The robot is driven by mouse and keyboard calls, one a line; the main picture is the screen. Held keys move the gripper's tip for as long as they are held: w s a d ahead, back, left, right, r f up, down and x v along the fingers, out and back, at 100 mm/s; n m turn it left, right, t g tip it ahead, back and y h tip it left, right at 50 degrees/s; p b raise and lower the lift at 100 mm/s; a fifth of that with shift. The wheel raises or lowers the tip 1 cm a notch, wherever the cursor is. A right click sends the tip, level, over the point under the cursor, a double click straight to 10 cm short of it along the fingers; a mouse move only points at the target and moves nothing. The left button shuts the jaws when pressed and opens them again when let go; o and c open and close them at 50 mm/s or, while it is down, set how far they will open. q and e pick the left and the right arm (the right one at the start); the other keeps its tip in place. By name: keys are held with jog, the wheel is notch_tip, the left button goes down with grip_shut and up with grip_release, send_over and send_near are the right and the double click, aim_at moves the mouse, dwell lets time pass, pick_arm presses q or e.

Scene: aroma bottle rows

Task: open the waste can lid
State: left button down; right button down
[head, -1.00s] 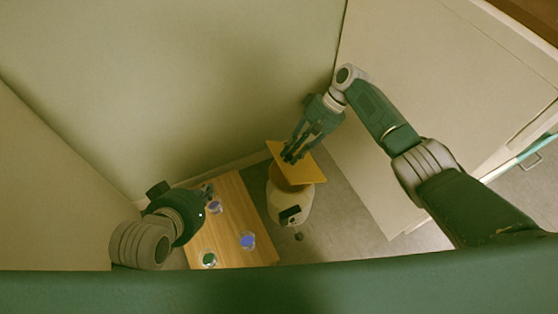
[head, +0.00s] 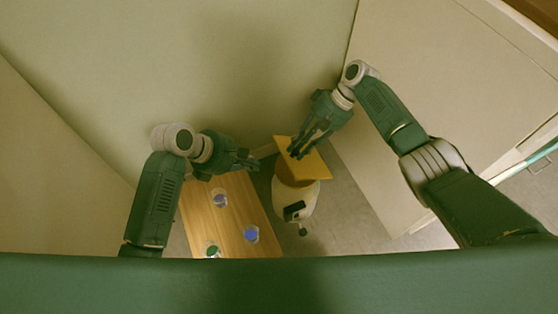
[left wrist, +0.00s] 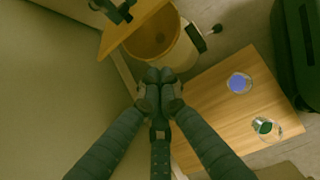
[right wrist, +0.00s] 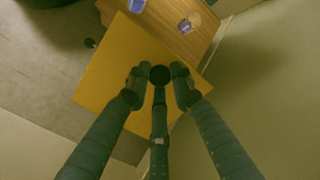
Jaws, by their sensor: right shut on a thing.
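The cream waste can (head: 305,207) stands on the floor right of the low wooden table. Its square yellow lid (head: 319,166) is raised and tilted, and the left wrist view shows the open can's brown interior (left wrist: 153,40). My right gripper (head: 297,153) is at the lid and shut on its dark round knob (right wrist: 160,75). The lid (right wrist: 115,62) fills the middle of the right wrist view. My left gripper (head: 254,162) is over the far end of the table, beside the can. Its fingertips (left wrist: 159,76) are together, with nothing seen between them.
Walls stand close behind and at the left. A pale cabinet (head: 440,90) is at the right. Some grey floor (head: 350,210) is free beside the can.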

pick_arm(q)
jog(key=shift+n, duration=0.5)
jog(key=w+d+f, duration=0.1)
jog(key=d+f, duration=0.1)
jog(key=w+d+f, duration=0.1)
jog(key=d, duration=0.1)
jog(key=w+d+f, duration=0.1)
jog(key=d+f, duration=0.1)
jog(key=d, duration=0.1)
jog(key=shift+w+d+f, duration=0.1)
jog(key=shift+w+f, duration=0.05)
jog(key=shift+f, duration=0.2)
jog(key=shift+w+d+r, duration=0.1)
jog(key=shift+d+r, duration=0.2)
jog(key=shift+r, duration=0.2)
